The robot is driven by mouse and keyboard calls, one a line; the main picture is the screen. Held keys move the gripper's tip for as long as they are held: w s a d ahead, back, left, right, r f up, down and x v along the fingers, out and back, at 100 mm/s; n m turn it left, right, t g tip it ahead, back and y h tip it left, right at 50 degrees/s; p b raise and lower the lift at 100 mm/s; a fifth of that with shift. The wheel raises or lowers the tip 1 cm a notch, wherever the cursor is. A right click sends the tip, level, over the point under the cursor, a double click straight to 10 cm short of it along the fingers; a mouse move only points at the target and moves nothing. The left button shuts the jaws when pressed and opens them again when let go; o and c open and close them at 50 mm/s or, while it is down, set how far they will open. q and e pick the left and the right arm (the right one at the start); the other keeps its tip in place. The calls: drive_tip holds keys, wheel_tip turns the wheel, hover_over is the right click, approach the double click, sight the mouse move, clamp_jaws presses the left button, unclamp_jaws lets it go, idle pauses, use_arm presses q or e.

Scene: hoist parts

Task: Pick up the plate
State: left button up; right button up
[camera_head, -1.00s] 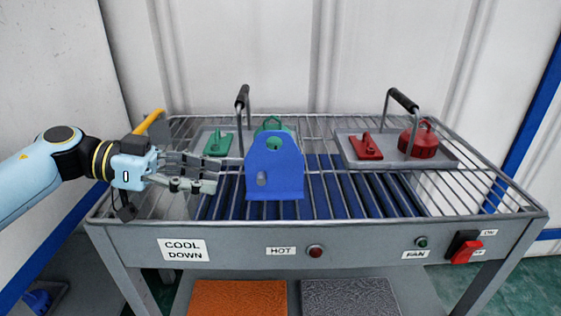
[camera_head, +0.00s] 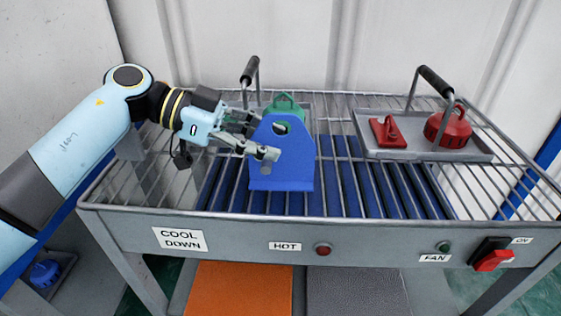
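The blue plate (camera_head: 290,172) stands upright on the rack, with a rounded top and a hole near the top. A small grey knob on its left front is mostly covered by my finger. My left gripper (camera_head: 262,138) is at the plate's upper left edge, its fingers apart. The lower finger crosses in front of the plate; the upper one reaches its left edge, and its tip is hidden or hard to make out. I see no firm grip on the plate. My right gripper is out of view.
The grey wire rack (camera_head: 215,213) has blue slats below. Behind the plate is a green hook part (camera_head: 284,101) and a black-handled tray. At right, a grey tray (camera_head: 402,153) with a black handle holds a red block (camera_head: 386,132) and a red round weight (camera_head: 448,128). The rack's middle is free.

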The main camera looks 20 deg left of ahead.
sight(294, 169)
use_arm(q)
drive_tip(key=x, duration=0.2)
drive_tip(key=shift+w+d+f, duration=0.1)
drive_tip(key=shift+d+f, duration=0.1)
drive_tip(key=shift+d, duration=0.05)
clamp_jaws()
drive_tip(key=shift+r, duration=0.1)
